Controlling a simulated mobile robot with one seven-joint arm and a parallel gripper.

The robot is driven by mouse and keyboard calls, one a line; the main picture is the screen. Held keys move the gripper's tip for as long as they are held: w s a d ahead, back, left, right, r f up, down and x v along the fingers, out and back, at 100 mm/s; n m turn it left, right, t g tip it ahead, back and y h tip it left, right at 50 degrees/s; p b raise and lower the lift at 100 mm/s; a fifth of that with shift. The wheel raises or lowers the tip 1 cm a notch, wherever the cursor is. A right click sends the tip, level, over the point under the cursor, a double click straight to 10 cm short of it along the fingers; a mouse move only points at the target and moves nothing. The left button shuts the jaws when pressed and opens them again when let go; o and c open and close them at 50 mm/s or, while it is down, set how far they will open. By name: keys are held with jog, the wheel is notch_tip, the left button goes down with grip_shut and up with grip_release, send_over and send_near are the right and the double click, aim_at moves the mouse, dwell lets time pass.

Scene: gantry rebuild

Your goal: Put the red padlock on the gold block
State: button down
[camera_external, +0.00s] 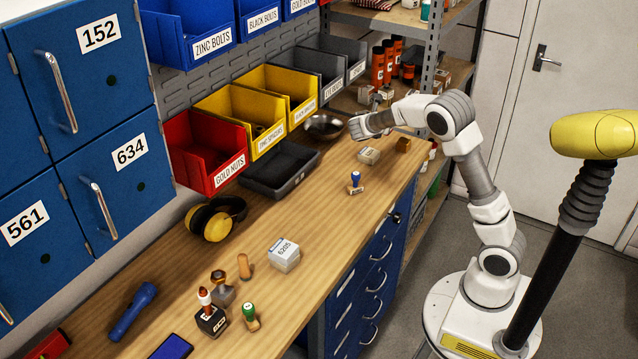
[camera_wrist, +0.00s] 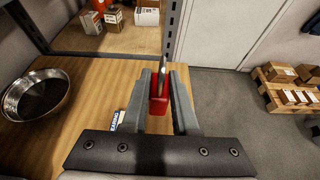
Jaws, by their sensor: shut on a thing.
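The red padlock (camera_wrist: 158,108) is between the two fingers of my gripper (camera_wrist: 166,84) in the wrist view, its grey shackle pointing up the picture. My gripper is shut on it. In the external view my gripper (camera_external: 360,126) is over the far part of the wooden bench, beside the metal bowl; the padlock cannot be made out there. A small brownish-gold block (camera_external: 403,145) sits on the bench near its right edge, to the right of my gripper in the external view. I cannot make out the block in the wrist view.
The metal bowl (camera_external: 324,127) stands at the back of the bench, and also shows in the wrist view (camera_wrist: 36,94). A small labelled box (camera_external: 368,155) and a blue-handled stamp (camera_external: 355,183) stand nearby. Shelving (camera_external: 431,70) rises at the bench's far end.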

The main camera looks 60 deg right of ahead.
jog(key=s+d+r+b, duration=0.2)
jog(key=s+d, duration=1.1)
jog(key=d, duration=0.2)
send_over(404, 140)
notch_tip(404, 140, down, 7)
jog(key=shift+s+r+b, duration=0.1)
jog(key=shift+r+b, duration=0.1)
jog(key=shift+b, duration=0.1)
jog(key=shift+f+b, duration=0.55)
jog(key=shift+f, duration=1.45)
jog(key=shift+f, duration=0.1)
jog(key=c, duration=0.7)
grip_release()
jog(key=shift+a+f, duration=0.1)
